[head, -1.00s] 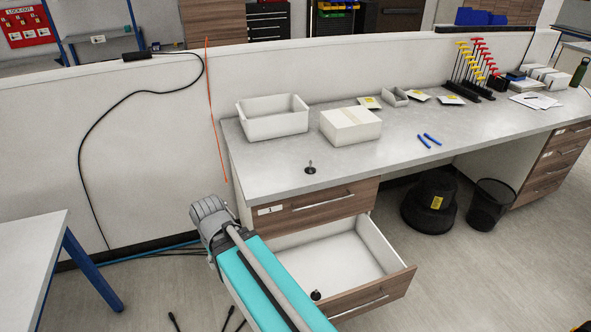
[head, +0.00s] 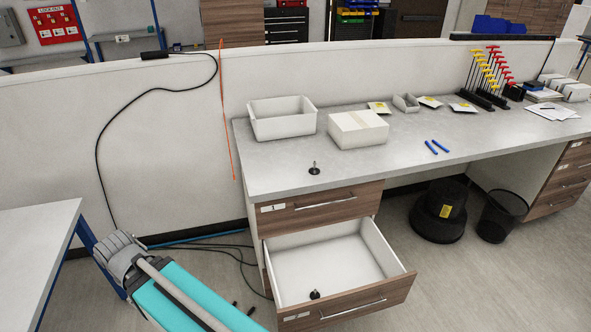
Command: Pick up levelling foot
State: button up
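One black levelling foot (head: 314,169) stands on the desk top near its front left edge, its thin stem pointing up. A second, similar dark foot (head: 314,295) sits inside the open lower drawer (head: 375,244), near its front wall. My arm reaches in from the bottom left, with a grey joint and a teal link, left of the drawer and apart from both feet. My gripper cannot be made out in this view.
A white bin (head: 282,119) and a closed box (head: 358,129) stand behind the desk foot. Blue pliers (head: 436,147) lie to the right. The open drawer juts out below the desk top. A white table (head: 38,235) is at the left. Cables lie on the floor.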

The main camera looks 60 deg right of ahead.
aim_at(314, 171)
jog(key=u, duration=0.05)
jog(key=k, duration=0.65)
jog(key=z, duration=2.5)
jog(key=i, duration=0.2)
